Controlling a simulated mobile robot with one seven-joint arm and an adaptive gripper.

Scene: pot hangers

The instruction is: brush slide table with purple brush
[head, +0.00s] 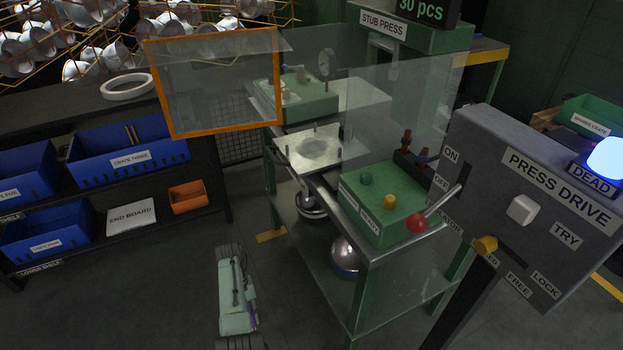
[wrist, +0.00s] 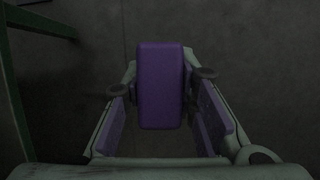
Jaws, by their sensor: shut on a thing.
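The purple brush (wrist: 160,60) shows in the wrist view as a purple block with rounded edges, between my fingers. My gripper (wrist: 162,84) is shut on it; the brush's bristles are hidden. In the head view my arm's end is low in the middle, over the floor, left of and apart from the green press stand. A small purple bit (head: 253,309) shows at its side. The slide table appears to be the bright metal plate (head: 340,133) on the stand. It has a dark grey patch (head: 314,148) and small upright pins.
An orange-framed clear guard (head: 219,136) stands raised at the stand's left. Another clear panel (head: 395,110) is at its right. A green control box (head: 380,208) and the grey press drive box (head: 535,205) are at the right. A shelf with blue crates (head: 130,160) is left. Floor between is clear.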

